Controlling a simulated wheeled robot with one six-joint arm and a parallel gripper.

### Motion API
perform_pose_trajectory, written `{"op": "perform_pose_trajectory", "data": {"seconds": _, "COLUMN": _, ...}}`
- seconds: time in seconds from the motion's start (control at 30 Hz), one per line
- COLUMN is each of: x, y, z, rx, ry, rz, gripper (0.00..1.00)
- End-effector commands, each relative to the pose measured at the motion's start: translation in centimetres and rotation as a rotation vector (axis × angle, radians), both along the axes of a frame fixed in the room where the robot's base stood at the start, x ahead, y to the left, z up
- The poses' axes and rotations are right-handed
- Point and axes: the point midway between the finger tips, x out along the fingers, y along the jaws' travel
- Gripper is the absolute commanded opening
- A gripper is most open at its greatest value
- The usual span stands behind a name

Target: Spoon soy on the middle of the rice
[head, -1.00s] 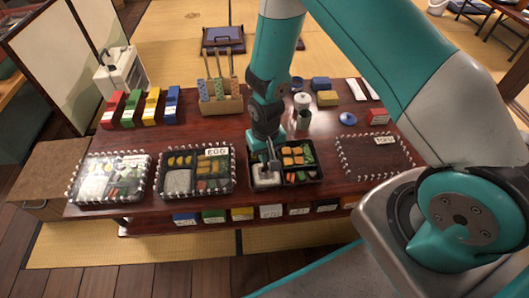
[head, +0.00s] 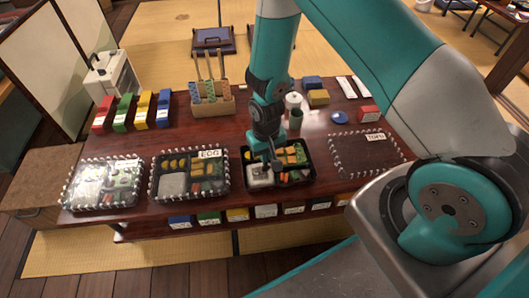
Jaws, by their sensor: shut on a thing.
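An open black bento box (head: 309,182) stands near the front of the table. Its white rice (head: 258,177) fills the left front compartment. Orange pieces and green food lie in the other compartments. My gripper (head: 273,161) points down just above the back right part of the rice. It is shut on what looks like the spoon, which is small, dark and partly hidden by the fingers. I cannot tell whether soy is in the spoon or on the rice. A white jar (head: 293,102) and a grey cup (head: 296,119) stand behind the box.
A tofu-labelled mat (head: 365,157) lies at the right. A wooden holder (head: 212,106), coloured boxes and a blue disc (head: 339,117) are behind. Open table lies between box and mat.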

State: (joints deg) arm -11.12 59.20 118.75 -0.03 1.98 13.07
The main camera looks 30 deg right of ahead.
Motion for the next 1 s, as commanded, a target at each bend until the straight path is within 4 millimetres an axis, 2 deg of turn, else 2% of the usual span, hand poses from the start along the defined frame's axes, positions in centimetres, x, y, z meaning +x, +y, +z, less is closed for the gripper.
{"op": "perform_pose_trajectory", "data": {"seconds": 0.5, "x": -0.5, "y": -1.3, "z": 0.1, "rx": -0.003, "ry": 0.004, "rz": -0.001, "gripper": 0.0}}
{"op": "perform_pose_trajectory", "data": {"seconds": 0.8, "x": -0.5, "y": -1.4, "z": 0.1, "rx": -0.001, "ry": 0.002, "rz": 0.0, "gripper": 0.0}}
{"op": "perform_pose_trajectory", "data": {"seconds": 1.0, "x": -0.5, "y": -1.3, "z": 1.2, "rx": -0.001, "ry": 0.001, "rz": 0.0, "gripper": 0.0}}
